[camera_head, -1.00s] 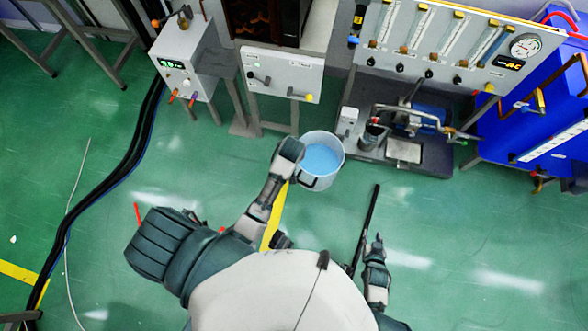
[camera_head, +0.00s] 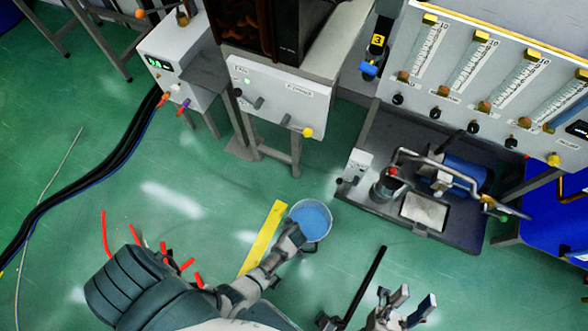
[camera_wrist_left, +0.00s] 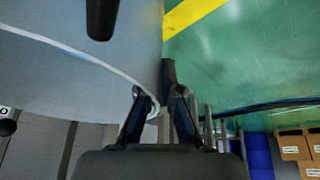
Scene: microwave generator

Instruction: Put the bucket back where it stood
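The bucket (camera_head: 311,219) is pale, with blue liquid inside, and shows in the head view just right of a yellow floor strip. My left gripper (camera_head: 293,240) is at the bucket's lower-left side. In the left wrist view, the grey bucket wall (camera_wrist_left: 60,85) fills the left, crossed by a thin pale line. The left fingers (camera_wrist_left: 158,108) stand around the end of that line at the bucket's edge, and seem closed on it. Whether the bucket touches the floor cannot be told. My right gripper (camera_head: 408,303) is empty, its fingers spread.
A yellow strip (camera_head: 262,238) lies on the green floor. A low grey bench (camera_head: 452,222) with a pump and pipes stands right of the bucket. A white control panel (camera_head: 275,95) and a grey box (camera_head: 165,60) stand behind. Black cables (camera_head: 95,180) cross the left floor.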

